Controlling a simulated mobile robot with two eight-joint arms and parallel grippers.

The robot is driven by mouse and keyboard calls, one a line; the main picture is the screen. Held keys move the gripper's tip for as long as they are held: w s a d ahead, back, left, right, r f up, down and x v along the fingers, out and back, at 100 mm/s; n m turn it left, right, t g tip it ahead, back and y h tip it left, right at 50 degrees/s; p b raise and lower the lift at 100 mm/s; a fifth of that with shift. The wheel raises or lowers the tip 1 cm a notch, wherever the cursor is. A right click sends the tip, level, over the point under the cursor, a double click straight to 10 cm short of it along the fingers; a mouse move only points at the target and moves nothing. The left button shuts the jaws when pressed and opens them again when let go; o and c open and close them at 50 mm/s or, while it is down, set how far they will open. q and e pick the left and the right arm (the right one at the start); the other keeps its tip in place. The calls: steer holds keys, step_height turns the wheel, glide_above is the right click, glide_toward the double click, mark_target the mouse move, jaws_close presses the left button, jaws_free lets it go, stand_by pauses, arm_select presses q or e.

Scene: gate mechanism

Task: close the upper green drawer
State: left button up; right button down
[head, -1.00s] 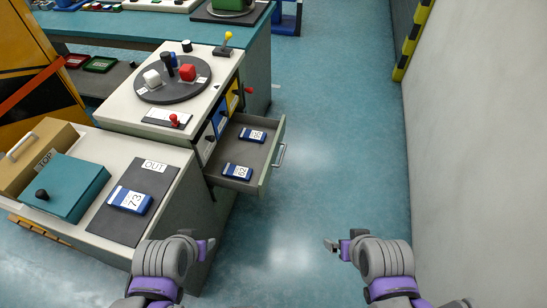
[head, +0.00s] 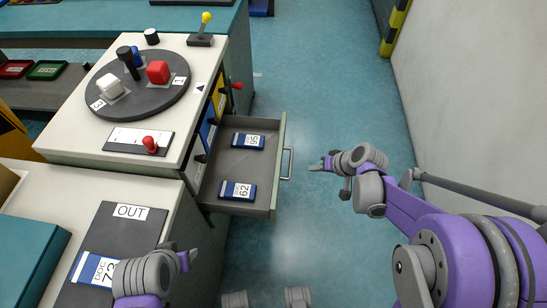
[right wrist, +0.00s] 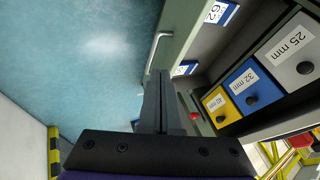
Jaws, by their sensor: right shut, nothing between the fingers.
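The grey-green drawer (head: 276,190) is pulled out of the cabinet's right side. Two blue-and-white labelled blocks lie in it, one marked 62 (head: 238,190) and one (head: 248,141) nearer the back. Its pale bar handle (head: 288,163) faces right. My right gripper (head: 318,165) is shut and empty, a short gap right of the handle. In the right wrist view the drawer front (right wrist: 186,40) and handle (right wrist: 157,50) show beyond the shut fingers (right wrist: 160,78). My left gripper (head: 190,257) is over the lower counter's right edge; its jaw opening is unclear.
The cabinet top holds a dark turntable (head: 138,88) with white and red blocks, and a red-knobbed switch (head: 150,145). A red lever (head: 237,86) sticks out behind the drawer. Small drawers, including a blue one (right wrist: 247,82), line the cabinet. Floor right of the drawer is clear.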

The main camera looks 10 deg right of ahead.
steer(key=b+x, duration=0.1)
steer(key=x, duration=0.3)
steer(key=a+x, duration=0.1)
steer(key=x, duration=0.3)
steer(key=w+r+b+x, duration=0.1)
steer(key=x, duration=0.4)
steer(key=shift+a+r+b, duration=0.15)
steer(key=shift+a+b, duration=0.15)
steer(key=shift+a, duration=0.05)
arm_select(q)
steer(key=shift+w+a+f, duration=0.1)
steer(key=shift+w+f, duration=0.05)
steer(key=shift+f, duration=0.7)
steer(key=shift+w+a+f, duration=0.1)
steer(key=shift+f, duration=0.75)
arm_select(e)
steer(key=shift+w+a, duration=0.1)
steer(key=shift+a, duration=0.45)
arm_select(q)
steer(key=shift+d+f+b, duration=0.15)
steer(key=shift+f+b, duration=0.55)
steer(key=shift+f, duration=0.1)
arm_select(e)
steer(key=w+a, duration=0.3)
steer(key=a, duration=0.9)
steer(key=w+a, duration=0.4)
steer(key=a, duration=0.8)
steer(key=shift+a, duration=0.25)
steer(key=shift+a+r, duration=0.1)
steer(key=shift+r, duration=0.05)
